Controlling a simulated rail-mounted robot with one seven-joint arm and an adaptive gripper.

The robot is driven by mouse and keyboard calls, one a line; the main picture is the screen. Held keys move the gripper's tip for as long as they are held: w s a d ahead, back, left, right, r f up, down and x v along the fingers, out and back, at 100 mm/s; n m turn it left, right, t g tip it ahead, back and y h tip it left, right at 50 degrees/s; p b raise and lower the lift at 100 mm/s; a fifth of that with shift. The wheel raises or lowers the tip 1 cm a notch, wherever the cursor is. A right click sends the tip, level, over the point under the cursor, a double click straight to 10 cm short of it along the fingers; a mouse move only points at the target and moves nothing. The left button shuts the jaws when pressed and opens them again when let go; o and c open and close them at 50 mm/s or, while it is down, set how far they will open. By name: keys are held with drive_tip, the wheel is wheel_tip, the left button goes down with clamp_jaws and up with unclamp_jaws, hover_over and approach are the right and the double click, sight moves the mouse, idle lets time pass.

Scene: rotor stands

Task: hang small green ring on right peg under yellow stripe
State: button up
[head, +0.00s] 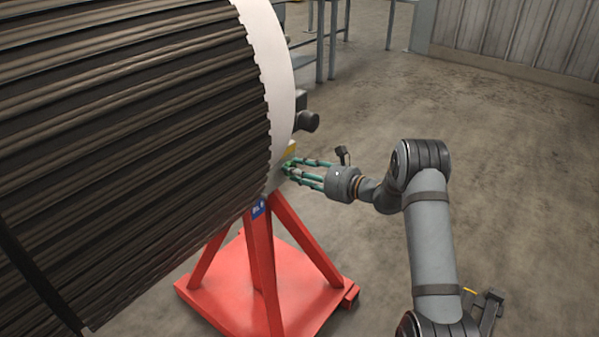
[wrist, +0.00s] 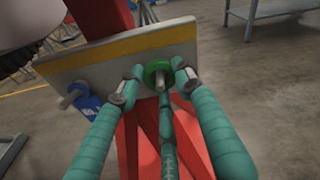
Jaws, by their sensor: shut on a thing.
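The small green ring (wrist: 152,68) is held between the teal fingers of my gripper (wrist: 158,80), which is shut on it. In the wrist view the ring lies in front of the panel (wrist: 110,70) with the yellow stripe (wrist: 130,45). The grey right peg (wrist: 161,82) shows within the ring's opening, so the ring appears around it; its depth along the peg is hard to tell. In the head view my gripper (head: 288,168) reaches left to the panel beside the drum, and the ring is a small green patch there.
A large dark ribbed drum (head: 130,120) with a pale end rim (head: 272,60) fills the left of the head view. A red stand (head: 265,290) is below it. Open concrete floor (head: 520,170) lies to the right.

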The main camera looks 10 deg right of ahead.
drive_tip(key=shift+w+a, duration=0.35)
drive_tip(key=shift+w, duration=0.1)
idle(0.3)
drive_tip(key=o, duration=1.2)
drive_tip(key=shift+c, duration=0.2)
drive_tip(key=shift+o, duration=0.4)
drive_tip(key=shift+f, duration=0.1)
drive_tip(key=o, duration=0.4)
drive_tip(key=shift+s+d, duration=0.1)
drive_tip(key=b+v, duration=0.1)
drive_tip(key=v, duration=0.7)
drive_tip(key=shift+s+d, duration=0.15)
drive_tip(key=shift+s, duration=0.15)
